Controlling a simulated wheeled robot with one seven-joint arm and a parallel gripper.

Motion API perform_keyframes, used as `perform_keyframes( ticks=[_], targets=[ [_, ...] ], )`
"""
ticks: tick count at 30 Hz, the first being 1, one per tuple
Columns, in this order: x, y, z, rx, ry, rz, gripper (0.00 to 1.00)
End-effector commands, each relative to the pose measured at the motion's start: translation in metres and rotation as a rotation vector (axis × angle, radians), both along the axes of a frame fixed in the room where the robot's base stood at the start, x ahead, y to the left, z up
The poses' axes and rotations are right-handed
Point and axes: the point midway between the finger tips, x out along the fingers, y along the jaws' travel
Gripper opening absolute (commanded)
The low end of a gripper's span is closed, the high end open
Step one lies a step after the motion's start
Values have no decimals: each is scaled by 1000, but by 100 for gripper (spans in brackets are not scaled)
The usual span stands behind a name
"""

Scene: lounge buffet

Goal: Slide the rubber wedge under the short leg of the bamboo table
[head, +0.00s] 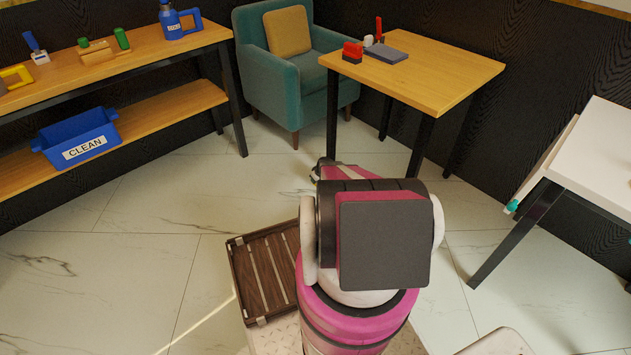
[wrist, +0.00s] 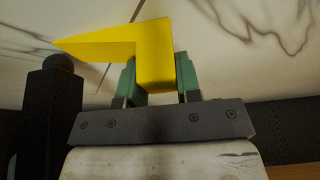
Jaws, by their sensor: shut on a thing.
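The yellow rubber wedge (wrist: 154,60) is clamped between the green fingertips of my gripper (wrist: 155,78) in the wrist view. Its thin tip points left. A black table leg (wrist: 50,110) with a rounded foot (wrist: 59,64) stands at the left of that view. The wedge tip shows just past the foot; whether they touch cannot be told. In the head view the bamboo table (head: 455,72) stands at the upper right on black legs, with its near left leg (head: 332,115) running down behind my arm.
Several small items, including a red block (head: 352,52) and a grey slab (head: 386,53), lie on the table. A teal armchair (head: 262,70) stands behind it. A shelf (head: 170,105) with a blue bin (head: 78,140) is left; a white table (head: 600,150) is right. Left floor is clear.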

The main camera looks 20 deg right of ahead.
Motion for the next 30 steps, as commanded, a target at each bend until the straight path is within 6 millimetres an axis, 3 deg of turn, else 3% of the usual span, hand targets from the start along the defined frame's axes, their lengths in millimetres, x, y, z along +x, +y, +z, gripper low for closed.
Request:
perform_keyframes(
  ticks=[29,30],
  targets=[
    [5,-14,0,-1,-2,-1,8],
    [5,-14,0,-1,-2,-1,44]
  ],
)
